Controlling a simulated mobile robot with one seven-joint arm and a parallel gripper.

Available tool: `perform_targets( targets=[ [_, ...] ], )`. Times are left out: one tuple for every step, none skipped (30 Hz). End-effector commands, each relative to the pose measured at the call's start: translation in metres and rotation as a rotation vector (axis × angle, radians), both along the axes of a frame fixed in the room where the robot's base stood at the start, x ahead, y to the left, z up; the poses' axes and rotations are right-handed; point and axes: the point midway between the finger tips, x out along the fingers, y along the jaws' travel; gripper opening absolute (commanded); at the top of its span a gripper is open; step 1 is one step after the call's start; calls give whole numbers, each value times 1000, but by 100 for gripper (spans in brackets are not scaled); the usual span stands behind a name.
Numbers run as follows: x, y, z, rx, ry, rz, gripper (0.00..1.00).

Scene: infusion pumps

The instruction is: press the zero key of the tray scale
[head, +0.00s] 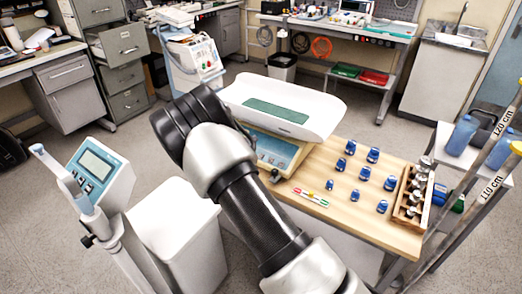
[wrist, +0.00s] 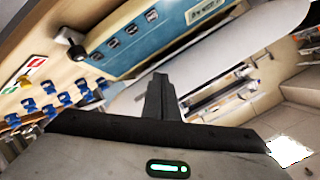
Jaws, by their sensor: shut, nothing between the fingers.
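The tray scale has a white tray (head: 315,108) with a green mat, on a beige body with a blue front panel (head: 275,150). My arm covers the left part of that panel. In the wrist view the blue panel (wrist: 165,32) shows a row of several dark keys (wrist: 131,28) and a display (wrist: 205,9). The key labels are too small to read, so I cannot tell which is zero. My gripper (wrist: 160,78) is shut and empty, its fingertips below the panel's edge in the picture and apart from the keys. The arm hides it in the head view.
A black knob (wrist: 70,43) juts out near the panel. A column-mounted display (head: 97,165) stands at left.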

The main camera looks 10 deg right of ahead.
Motion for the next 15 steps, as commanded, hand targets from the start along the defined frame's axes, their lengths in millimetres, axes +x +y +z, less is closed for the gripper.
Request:
perform_targets(
  targets=[
    [0,0,0,-2,-2,0,0],
    [0,0,0,-2,-1,0,0],
    [0,0,-1,-1,-2,-1,0],
    [0,0,-1,-1,-1,-1,0],
    [0,0,-1,-1,0,-1,0],
    [0,0,-1,-1,0,-1,0],
    [0,0,-1,-1,0,-1,0],
    [0,0,-1,0,1,-1,0],
    [0,0,-1,0,1,-1,0],
    [0,-1,-2,0,1,-1,0],
    [0,-1,-3,0,1,-1,0],
    [1,-1,-4,0,1,-1,0],
    [1,-2,-6,0,1,-1,0],
    [1,-2,-8,0,1,-1,0],
    [2,-3,-11,0,1,-1,0]
  ],
)
